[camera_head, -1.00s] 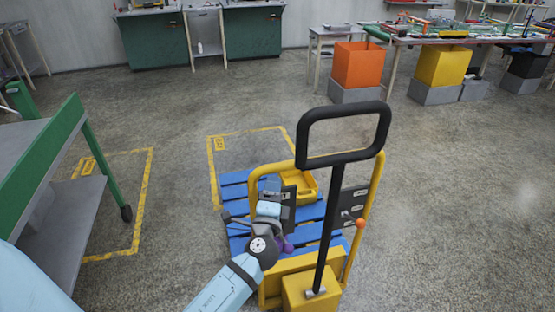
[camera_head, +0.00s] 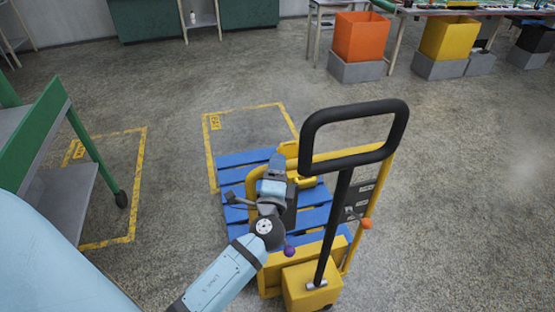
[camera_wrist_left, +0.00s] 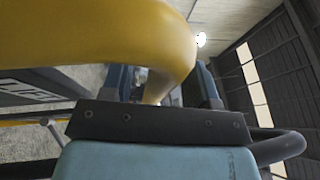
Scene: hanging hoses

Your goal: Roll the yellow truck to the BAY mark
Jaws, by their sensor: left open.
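The yellow truck (camera_head: 307,285) is a pallet truck with a black loop handle and a yellow tube frame. It carries a blue slatted pallet (camera_head: 312,218). A yellow floor outline with a small label (camera_head: 215,122) lies just beyond it; the pallet's far left corner is at its near side. The label is too small to read surely. My left gripper (camera_head: 277,165) is over the pallet by the truck's frame. In the left wrist view its fingers (camera_wrist_left: 161,88) are apart, with the yellow tube (camera_wrist_left: 100,35) close in front, partly across them. My right gripper is not in view.
A green-framed cart (camera_head: 85,150) stands at the left over a second yellow outline (camera_head: 140,185). An orange bin (camera_head: 358,45) and a yellow bin (camera_head: 448,40) stand on grey blocks at the back right. The floor right of the truck is clear.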

